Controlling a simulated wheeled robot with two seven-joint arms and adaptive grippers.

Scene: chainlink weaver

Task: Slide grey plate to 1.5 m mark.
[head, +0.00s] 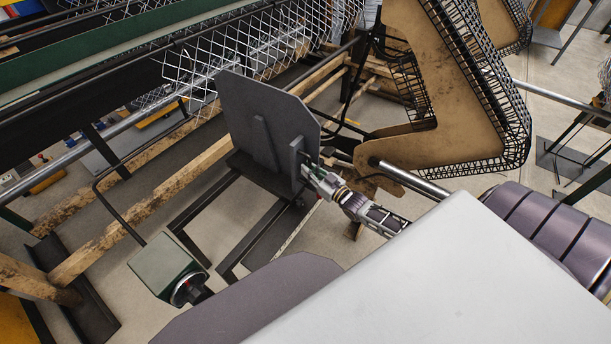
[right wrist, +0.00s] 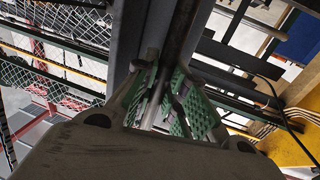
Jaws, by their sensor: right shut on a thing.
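The grey plate (head: 240,105) stands upright in the middle of the head view, with cut corners and two raised ribs on its near face. It stands over a dark metal rail frame (head: 262,180). My right gripper (head: 309,171) is at the plate's lower right rib and shut on it. In the right wrist view, the green-padded fingers (right wrist: 172,108) close around a dark upright edge; the contact itself is partly hidden. A pale strip that may be a scale lies along the rail, but I cannot read any mark. My left gripper is not seen.
Chain-link mesh (head: 265,40) hangs behind the plate. A tan machine bracket (head: 455,110) with a black cable chain stands to the right. Floor shows between the frames.

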